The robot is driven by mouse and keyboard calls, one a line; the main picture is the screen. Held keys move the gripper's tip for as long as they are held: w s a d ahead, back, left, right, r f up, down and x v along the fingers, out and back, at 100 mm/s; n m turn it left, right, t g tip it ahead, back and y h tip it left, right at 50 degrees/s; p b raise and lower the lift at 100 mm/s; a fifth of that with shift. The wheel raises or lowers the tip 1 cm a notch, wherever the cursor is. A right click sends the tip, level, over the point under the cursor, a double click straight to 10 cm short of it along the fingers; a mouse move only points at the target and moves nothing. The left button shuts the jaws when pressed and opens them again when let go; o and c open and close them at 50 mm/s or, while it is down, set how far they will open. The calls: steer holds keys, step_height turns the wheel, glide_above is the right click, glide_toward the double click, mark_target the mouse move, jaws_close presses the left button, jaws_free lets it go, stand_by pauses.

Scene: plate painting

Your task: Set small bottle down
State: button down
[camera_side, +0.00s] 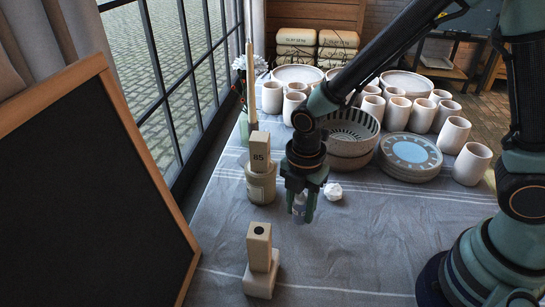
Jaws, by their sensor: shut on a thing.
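My gripper (301,205) points down over the grey cloth of the table (350,255). It is shut on a small bottle (299,208), which is pale with a bluish part and stands upright between the fingers. The fingers hide part of the bottle. I cannot tell whether its bottom touches the cloth.
A wooden block on a white base (259,285) stands in front. A jar (261,183) with a block marked B5 (259,152) is left of my gripper. A crumpled white lump (333,191) lies close on the right. Bowls (352,128), stacked plates (409,156) and several cups (453,135) fill the back.

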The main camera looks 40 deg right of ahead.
mark_target(299, 220)
steer(key=shift+f, duration=1.85)
steer(key=shift+f, duration=0.2)
steer(key=shift+c, duration=2.4)
jaws_free()
steer(key=shift+r, duration=0.1)
